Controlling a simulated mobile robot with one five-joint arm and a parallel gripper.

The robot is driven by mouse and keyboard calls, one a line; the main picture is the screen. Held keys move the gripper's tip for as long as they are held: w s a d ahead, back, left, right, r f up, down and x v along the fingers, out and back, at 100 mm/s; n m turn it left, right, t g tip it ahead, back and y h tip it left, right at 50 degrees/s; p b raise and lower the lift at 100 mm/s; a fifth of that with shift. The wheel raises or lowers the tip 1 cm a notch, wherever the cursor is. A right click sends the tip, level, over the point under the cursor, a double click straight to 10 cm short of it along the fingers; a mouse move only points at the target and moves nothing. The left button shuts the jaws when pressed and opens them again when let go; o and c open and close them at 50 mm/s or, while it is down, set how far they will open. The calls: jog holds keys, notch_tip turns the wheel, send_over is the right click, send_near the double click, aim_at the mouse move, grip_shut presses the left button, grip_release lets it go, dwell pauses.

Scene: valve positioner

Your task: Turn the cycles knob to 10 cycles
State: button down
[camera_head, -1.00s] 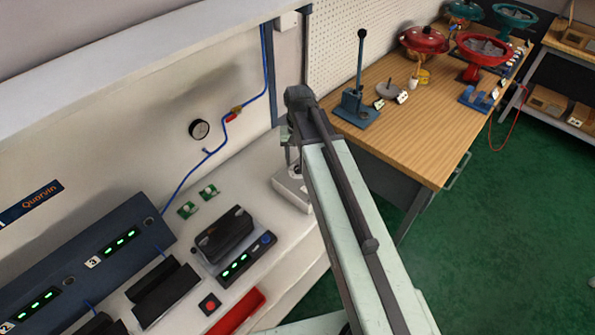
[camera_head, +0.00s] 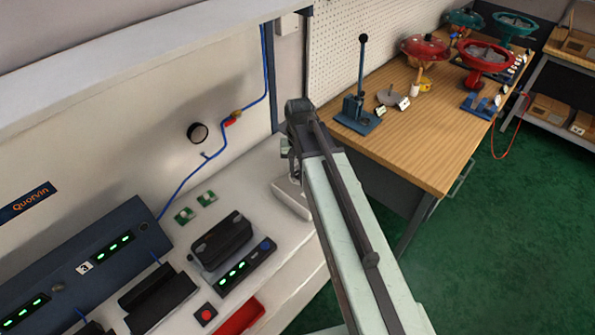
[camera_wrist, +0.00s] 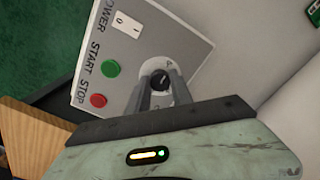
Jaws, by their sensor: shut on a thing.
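In the wrist view, a black round knob (camera_wrist: 158,81) sits on a pale dial with small, unreadable marks, on a light grey control panel (camera_wrist: 190,50). My gripper (camera_wrist: 158,92) is at the knob, its two grey fingers shut on the knob's sides. The finger tips partly cover the dial, so I cannot read the setting. In the head view the grey-white box (camera_head: 292,197) shows partly behind my arm; the knob and fingers are hidden there.
The same panel has a green START button (camera_wrist: 111,68), a red STOP button (camera_wrist: 98,100) and a white power switch (camera_wrist: 127,24). A wooden bench (camera_head: 430,150) with a lever press (camera_head: 360,100) and red valves stands to the right. Green floor is open at right.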

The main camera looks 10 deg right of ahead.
jog(key=m, duration=1.1)
dwell(0.3)
jog(key=shift+s+d+m, duration=0.1)
jog(key=shift+m, duration=0.3)
jog(key=c, duration=1.1)
grip_release()
